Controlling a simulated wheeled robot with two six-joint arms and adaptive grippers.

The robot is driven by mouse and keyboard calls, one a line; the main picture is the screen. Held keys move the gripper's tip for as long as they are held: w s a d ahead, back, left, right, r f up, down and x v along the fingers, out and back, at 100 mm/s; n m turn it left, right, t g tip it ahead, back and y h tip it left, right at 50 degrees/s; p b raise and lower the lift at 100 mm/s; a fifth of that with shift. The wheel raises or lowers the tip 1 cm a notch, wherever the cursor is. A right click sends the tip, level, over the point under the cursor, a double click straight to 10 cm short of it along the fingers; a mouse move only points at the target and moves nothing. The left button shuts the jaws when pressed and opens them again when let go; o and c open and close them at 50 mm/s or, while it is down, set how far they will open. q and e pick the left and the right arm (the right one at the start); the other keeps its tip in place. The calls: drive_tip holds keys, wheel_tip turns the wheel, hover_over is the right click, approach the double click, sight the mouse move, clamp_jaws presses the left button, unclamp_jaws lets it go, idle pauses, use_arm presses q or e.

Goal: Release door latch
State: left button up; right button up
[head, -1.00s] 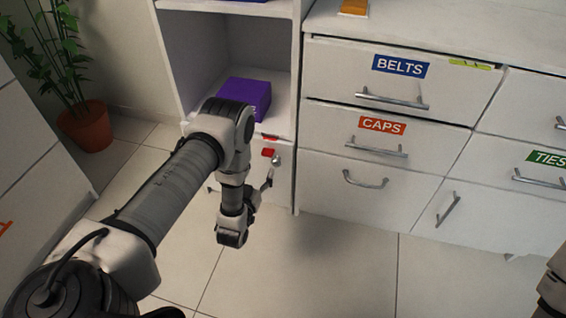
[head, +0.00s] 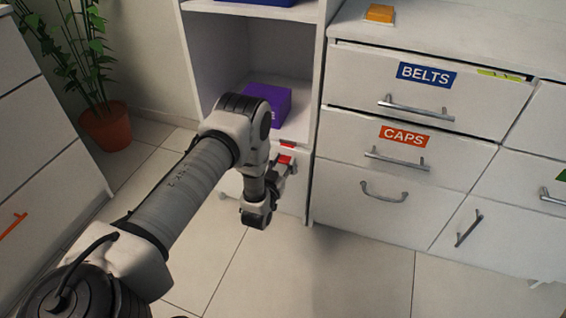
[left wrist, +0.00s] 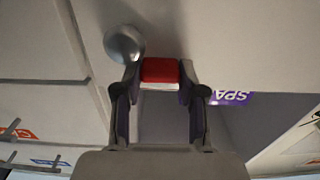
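The red latch (head: 286,160) sits on the white front below the open shelf. In the left wrist view the red latch (left wrist: 160,71) lies between my left fingertips, filling the gap with no clear space at either side. My left gripper (head: 280,168) reaches the front from the left; it also shows in the left wrist view (left wrist: 160,80), apparently shut on the latch. Finger contact is hard to confirm. A round metal knob (left wrist: 124,44) is beside the latch. My arm hides part of the front in the head view. My right gripper is out of view.
A purple box (head: 268,103) stands on the shelf above. To the right are drawers labelled BELTS (head: 426,75) and CAPS (head: 404,136) with protruding handles. A potted plant (head: 106,127) stands at left. The tiled floor (head: 330,275) in front is clear.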

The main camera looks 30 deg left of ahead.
sight(285, 158)
use_arm(q)
drive_tip(key=shift+s+r+g+p, duration=0.1)
drive_tip(key=shift+r+g+p, duration=0.25)
drive_tip(key=shift+p, duration=0.6)
drive_tip(key=r+g+p, duration=0.1)
drive_tip(key=g+p, duration=0.1)
drive_tip(key=p, duration=0.1)
drive_tip(key=r+g+h+p, duration=0.1)
drive_tip(key=p, duration=0.2)
drive_tip(key=s+r+g+p, duration=0.1)
drive_tip(key=g+p, duration=0.1)
drive_tip(key=p, duration=0.2)
drive_tip(key=shift+d+g+h, duration=0.15)
drive_tip(key=shift+g+h, duration=0.2)
drive_tip(key=shift+h, duration=0.05)
drive_tip(key=shift+r+g+h+p, duration=0.3)
drive_tip(key=shift+r+g+p, duration=0.1)
drive_tip(key=shift+g+p, duration=0.75)
drive_tip(key=shift+w+r+g+p, duration=0.1)
drive_tip(key=shift+r+g+p, duration=0.1)
drive_tip(key=shift+g+p, duration=0.5)
drive_tip(key=shift+g, duration=0.35)
drive_tip(key=o, duration=1.1)
drive_tip(key=shift+o, duration=0.2)
